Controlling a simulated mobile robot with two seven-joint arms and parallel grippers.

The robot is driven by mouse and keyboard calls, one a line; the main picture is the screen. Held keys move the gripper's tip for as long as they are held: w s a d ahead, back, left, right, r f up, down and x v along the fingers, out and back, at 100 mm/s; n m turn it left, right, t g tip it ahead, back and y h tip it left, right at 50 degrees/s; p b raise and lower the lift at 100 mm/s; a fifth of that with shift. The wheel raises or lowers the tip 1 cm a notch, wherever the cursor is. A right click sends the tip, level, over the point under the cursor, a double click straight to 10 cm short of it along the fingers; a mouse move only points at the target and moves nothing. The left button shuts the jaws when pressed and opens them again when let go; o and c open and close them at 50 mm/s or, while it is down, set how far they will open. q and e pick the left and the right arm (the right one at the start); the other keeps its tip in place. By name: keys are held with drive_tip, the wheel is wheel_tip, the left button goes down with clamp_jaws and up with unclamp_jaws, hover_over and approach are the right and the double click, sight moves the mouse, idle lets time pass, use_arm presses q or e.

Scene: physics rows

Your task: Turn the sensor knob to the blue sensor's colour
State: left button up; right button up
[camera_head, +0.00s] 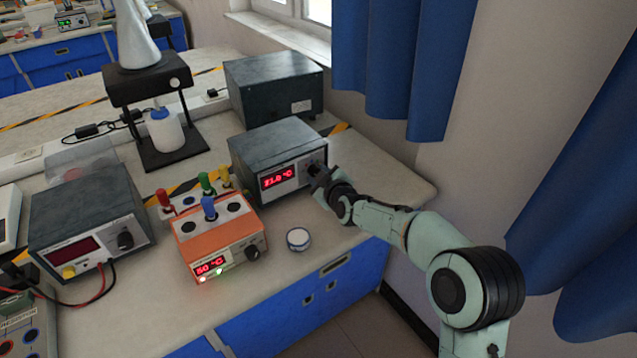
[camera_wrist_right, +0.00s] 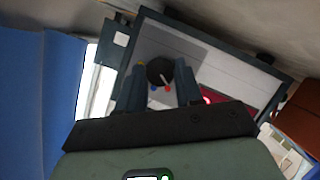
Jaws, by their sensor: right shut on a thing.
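The sensor knob (camera_wrist_right: 160,72) is black and round, on the front of a dark grey box (camera_head: 278,150) with a red display. Yellow, blue and red dots show around it in the right wrist view. Its white pointer line seems to lean toward the red dot (camera_wrist_right: 168,89), beside the blue dot (camera_wrist_right: 153,88). My right gripper (camera_head: 318,174) is shut on the knob, one finger on each side. The blue sensor (camera_head: 209,208) stands upright in the top of an orange box (camera_head: 228,240). My left gripper is not in view.
A red sensor (camera_head: 163,198), a green sensor (camera_head: 206,183) and a yellow sensor (camera_head: 225,178) stand behind the orange box. A small round white-topped container (camera_head: 298,238) sits in front. A grey power unit (camera_head: 85,215) is at left. A blue curtain (camera_head: 400,70) hangs behind my arm.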

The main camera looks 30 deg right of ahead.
drive_tip(key=shift+d+f+m+y+b, duration=0.2)
drive_tip(key=shift+m+y+b, duration=0.1)
drive_tip(key=shift+m+b, duration=0.25)
drive_tip(key=shift+r+m, duration=0.1)
drive_tip(key=shift+m, duration=0.25)
drive_tip(key=shift+d+y, duration=0.15)
drive_tip(key=shift+y, duration=0.15)
drive_tip(key=shift+m, duration=0.5)
drive_tip(key=m+y+p, duration=0.1)
drive_tip(key=p, duration=0.1)
drive_tip(key=m+y+p, duration=0.1)
drive_tip(key=p, duration=0.1)
drive_tip(key=shift+r+g, duration=0.3)
drive_tip(key=shift+f+m+y+p, duration=0.1)
drive_tip(key=shift+m+y+p, duration=0.5)
drive_tip(key=shift+m, duration=0.1)
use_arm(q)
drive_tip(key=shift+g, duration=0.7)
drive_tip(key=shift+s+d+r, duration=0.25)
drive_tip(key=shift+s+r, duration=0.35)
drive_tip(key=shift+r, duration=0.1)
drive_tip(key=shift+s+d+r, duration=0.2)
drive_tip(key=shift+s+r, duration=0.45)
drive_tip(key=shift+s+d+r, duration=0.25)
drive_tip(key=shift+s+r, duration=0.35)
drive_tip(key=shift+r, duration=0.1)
use_arm(e)
drive_tip(key=shift+f+m+y, duration=0.1)
drive_tip(key=shift+m+y, duration=0.3)
drive_tip(key=shift+m, duration=0.3)
